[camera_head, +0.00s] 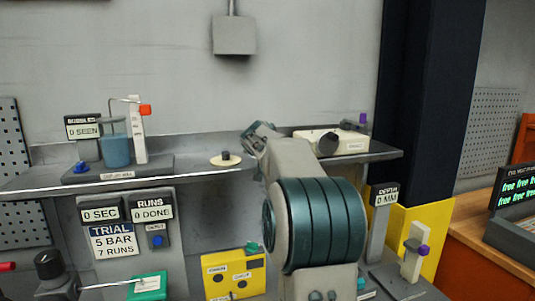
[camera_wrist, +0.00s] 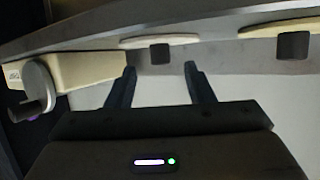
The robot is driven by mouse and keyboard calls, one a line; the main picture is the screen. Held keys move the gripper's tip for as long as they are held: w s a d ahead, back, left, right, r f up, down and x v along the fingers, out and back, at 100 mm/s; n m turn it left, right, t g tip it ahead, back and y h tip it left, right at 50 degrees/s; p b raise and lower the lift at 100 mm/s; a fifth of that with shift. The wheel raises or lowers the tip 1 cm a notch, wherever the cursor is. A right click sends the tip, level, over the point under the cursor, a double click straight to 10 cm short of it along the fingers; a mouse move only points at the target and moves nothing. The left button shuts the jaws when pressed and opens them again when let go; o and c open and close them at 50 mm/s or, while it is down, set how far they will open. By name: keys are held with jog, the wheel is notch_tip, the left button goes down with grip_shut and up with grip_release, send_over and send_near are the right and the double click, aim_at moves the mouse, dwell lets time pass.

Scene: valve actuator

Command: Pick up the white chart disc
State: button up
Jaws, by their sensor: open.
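A pale disc (camera_head: 216,162) with a dark knob lies on the grey shelf, left of my gripper (camera_head: 258,133). The wrist view looks upside down and shows two pale discs with dark square knobs: one disc (camera_wrist: 186,39) in line with the gap between my fingers, the other (camera_wrist: 258,31) to the right. I cannot tell for certain which is the white chart disc. The first seems hidden behind my arm in the head view. My gripper (camera_wrist: 160,70) is open and empty, its fingertips just short of the first disc's knob.
A cream box (camera_head: 345,143) with a dark round knob stands on the shelf (camera_head: 200,172) to the right of my gripper. A beaker of blue liquid (camera_head: 116,152) stands on a base at the left. Below are a yellow box (camera_head: 233,275) and a depth gauge (camera_head: 379,225).

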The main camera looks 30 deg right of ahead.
jog(key=shift+r+p+x, duration=0.15)
jog(key=shift+p+x, duration=0.55)
jog(key=shift+x, duration=0.45)
jog(key=shift+r+p+x, duration=0.1)
jog(key=shift+p+x, duration=0.55)
jog(key=shift+x, duration=0.55)
jog(key=shift+w+d+f, duration=0.3)
jog(key=shift+w, duration=0.15)
grip_shut()
